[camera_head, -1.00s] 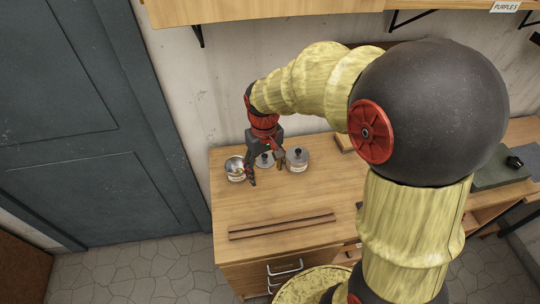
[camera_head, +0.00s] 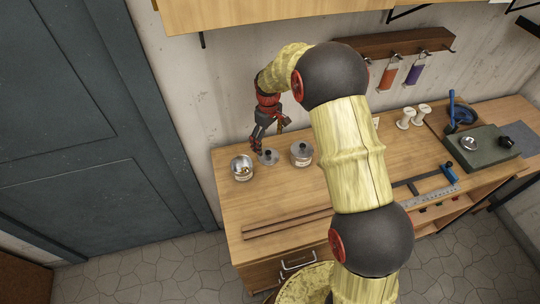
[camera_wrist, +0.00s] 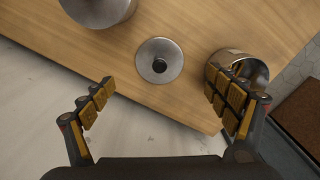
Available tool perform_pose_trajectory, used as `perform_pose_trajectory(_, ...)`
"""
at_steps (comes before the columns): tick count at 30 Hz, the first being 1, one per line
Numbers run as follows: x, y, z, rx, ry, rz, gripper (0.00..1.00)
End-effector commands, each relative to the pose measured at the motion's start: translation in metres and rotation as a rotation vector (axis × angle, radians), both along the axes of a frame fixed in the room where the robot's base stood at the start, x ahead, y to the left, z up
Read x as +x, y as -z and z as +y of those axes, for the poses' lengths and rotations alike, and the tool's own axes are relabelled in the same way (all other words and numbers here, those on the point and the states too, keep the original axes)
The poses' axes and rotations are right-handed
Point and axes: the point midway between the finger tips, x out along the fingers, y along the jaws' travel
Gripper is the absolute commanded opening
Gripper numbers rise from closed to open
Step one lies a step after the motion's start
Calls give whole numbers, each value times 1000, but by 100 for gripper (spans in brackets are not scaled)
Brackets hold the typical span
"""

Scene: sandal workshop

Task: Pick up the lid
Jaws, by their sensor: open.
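The lid is a small round silver disc with a black knob (camera_head: 268,157). It lies flat on the wooden workbench between two metal pots. In the wrist view the lid (camera_wrist: 159,61) shows whole, ahead of and roughly midway between my fingers. My gripper (camera_head: 268,137) is open and empty, above and on the wall side of the lid, not touching it. In the wrist view the two padded fingers of my gripper (camera_wrist: 160,88) stand wide apart.
An open metal pot with small things inside (camera_head: 242,167) stands left of the lid. Long wooden strips (camera_head: 288,222) lie near the front edge. White spools (camera_head: 406,118) and tools are farther right. The wall is close behind.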

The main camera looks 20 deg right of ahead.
Motion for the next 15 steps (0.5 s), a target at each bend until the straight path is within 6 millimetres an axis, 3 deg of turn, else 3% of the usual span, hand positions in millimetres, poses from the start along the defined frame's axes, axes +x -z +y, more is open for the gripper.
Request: perform_pose_trajectory(15, 3, 51, 1, 0, -3, 4, 88)
